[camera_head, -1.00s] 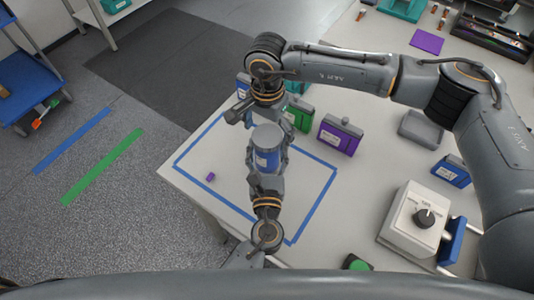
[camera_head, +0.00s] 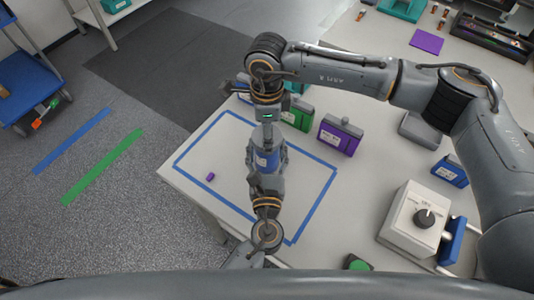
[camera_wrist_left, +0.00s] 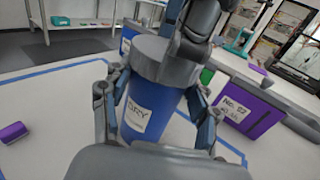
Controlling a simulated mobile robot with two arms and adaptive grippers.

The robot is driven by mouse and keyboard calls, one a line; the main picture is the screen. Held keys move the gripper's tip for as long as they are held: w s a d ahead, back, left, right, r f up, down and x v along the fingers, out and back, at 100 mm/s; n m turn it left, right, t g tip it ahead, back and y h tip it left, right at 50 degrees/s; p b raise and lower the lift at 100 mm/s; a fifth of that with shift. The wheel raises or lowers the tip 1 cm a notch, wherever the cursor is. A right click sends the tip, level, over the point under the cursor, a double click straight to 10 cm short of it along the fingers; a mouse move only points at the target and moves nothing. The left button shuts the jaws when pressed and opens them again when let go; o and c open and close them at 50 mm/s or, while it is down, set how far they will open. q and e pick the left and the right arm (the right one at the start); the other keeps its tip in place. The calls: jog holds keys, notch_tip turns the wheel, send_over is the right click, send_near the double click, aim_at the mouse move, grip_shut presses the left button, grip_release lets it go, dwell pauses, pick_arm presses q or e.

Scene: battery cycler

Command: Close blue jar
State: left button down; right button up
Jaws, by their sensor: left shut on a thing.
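The blue jar (camera_head: 266,160) stands upright inside the blue tape outline on the table. It also shows in the left wrist view (camera_wrist_left: 150,108) with a white label. Its grey lid (camera_wrist_left: 155,58) sits on its top; I cannot tell how tight it is. My left gripper (camera_head: 266,170) is shut around the jar's body, with fingers on both sides in the wrist view (camera_wrist_left: 155,112). My right gripper (camera_head: 266,132) is directly above the jar, at the lid. Its fingertips overlap the lid in the wrist view, and their opening is unclear.
A small purple piece (camera_head: 210,177) lies left of the jar. A green box (camera_head: 298,114) and a purple box (camera_head: 340,134) stand behind and to the right. A white device with a black knob (camera_head: 414,218) is at the right.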

jog(key=m, duration=0.6)
jog(key=o, duration=1.4)
jog(key=shift+c, duration=0.2)
notch_tip(320, 180, up, 12)
pick_arm(q)
jog(key=shift+c, duration=1.4)
grip_release()
